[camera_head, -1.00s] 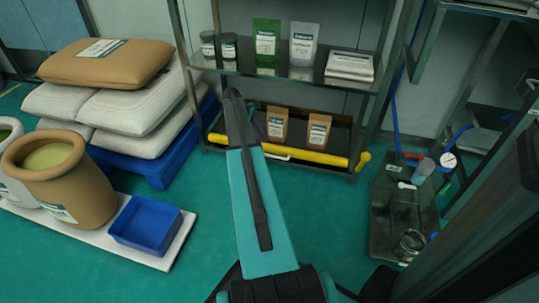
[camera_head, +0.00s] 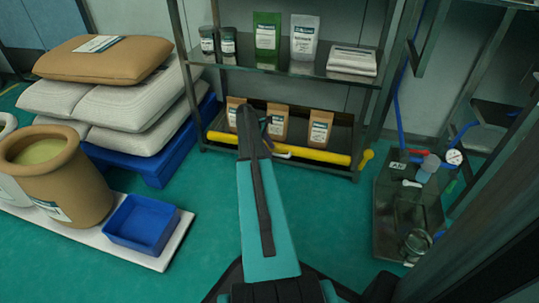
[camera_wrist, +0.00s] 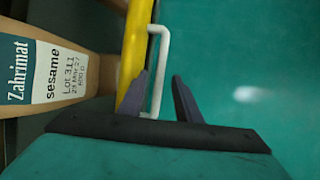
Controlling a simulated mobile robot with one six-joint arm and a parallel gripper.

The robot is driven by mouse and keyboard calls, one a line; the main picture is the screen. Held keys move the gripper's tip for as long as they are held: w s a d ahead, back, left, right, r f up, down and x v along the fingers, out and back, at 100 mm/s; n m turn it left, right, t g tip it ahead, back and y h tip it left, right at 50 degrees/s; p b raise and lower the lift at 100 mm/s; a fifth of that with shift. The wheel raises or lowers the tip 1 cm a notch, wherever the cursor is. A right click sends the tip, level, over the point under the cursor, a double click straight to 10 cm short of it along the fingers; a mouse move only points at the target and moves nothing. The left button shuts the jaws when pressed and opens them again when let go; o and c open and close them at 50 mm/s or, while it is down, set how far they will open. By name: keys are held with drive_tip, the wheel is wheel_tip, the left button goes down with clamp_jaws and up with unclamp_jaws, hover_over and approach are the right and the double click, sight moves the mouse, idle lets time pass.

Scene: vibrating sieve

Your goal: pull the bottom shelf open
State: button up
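The shelf looks pushed in. In the wrist view the white handle (camera_wrist: 163,70) stands out from the yellow bar (camera_wrist: 134,50). My gripper (camera_wrist: 160,88) is open, with one dark finger on each side of the handle's near end in the picture; I cannot tell whether either touches it. In the head view my arm covers part of the bar and shelf, and the fingertips are hard to make out.
Brown pouches (camera_head: 320,128) stand on the bottom shelf; jars, pouches and a folded white stack (camera_head: 352,62) are on the shelf above. Sacks on a blue pallet (camera_head: 150,165) are to the left, and a dark tray (camera_head: 385,225) to the right. Green floor before the rack is clear.

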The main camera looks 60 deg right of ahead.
drive_tip(key=shift+x, duration=0.95)
